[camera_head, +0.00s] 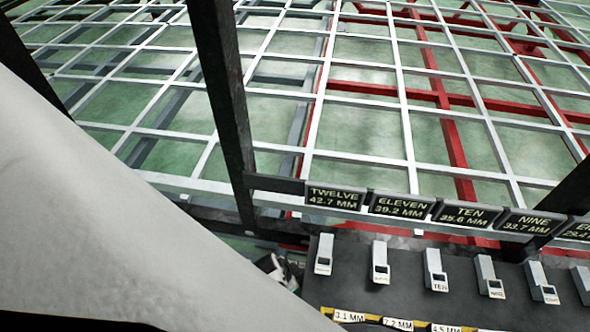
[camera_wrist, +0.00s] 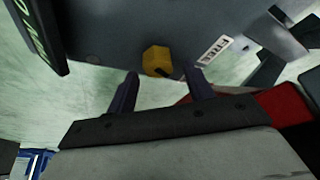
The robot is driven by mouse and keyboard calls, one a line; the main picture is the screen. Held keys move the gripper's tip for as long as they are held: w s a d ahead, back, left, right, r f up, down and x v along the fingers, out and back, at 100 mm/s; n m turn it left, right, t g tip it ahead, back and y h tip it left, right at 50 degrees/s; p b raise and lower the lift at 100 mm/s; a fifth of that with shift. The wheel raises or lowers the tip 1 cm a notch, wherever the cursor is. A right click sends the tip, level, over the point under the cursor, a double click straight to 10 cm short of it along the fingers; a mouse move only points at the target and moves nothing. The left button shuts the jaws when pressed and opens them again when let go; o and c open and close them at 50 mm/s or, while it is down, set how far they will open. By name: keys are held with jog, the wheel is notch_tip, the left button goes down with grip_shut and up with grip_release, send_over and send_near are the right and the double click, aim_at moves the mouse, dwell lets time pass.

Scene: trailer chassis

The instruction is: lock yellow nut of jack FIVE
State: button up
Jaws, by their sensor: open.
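In the wrist view a yellow nut (camera_wrist: 157,60) sits on the grey jack plate, with a dark mark or hole at its lower right. A white label reading FREE (camera_wrist: 213,48) is on the plate to its right. My gripper (camera_wrist: 162,74) is open, its two dark fingers apart below the nut, one to its lower left and one to its lower right. The nut lies just beyond the fingertips, and I see no contact. The jack's number is not readable here. Neither the nut nor the fingers can be made out in the head view.
A dark display with green characters (camera_wrist: 38,32) is at upper left in the wrist view, and a red beam (camera_wrist: 278,105) at right. In the head view, signs TWELVE (camera_head: 335,197) to NINE (camera_head: 530,222) stand above a dark bench with several grey devices (camera_head: 380,262). A white grid frame lies behind.

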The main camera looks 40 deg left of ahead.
jog(key=shift+w+f, duration=0.15)
jog(key=shift+f, duration=0.2)
jog(key=shift+c, duration=0.3)
jog(key=c, duration=0.9)
jog(key=m+b, duration=0.1)
jog(key=m, duration=0.1)
jog(key=shift+f+m+g+h, duration=0.1)
jog(key=shift+m+g+h, duration=0.2)
jog(key=shift+m, duration=0.1)
jog(key=shift+d+m+h, duration=0.1)
jog(key=shift+m+h, duration=0.3)
jog(key=shift+m, duration=0.5)
jog(key=o, duration=1)
jog(key=shift+c, duration=0.2)
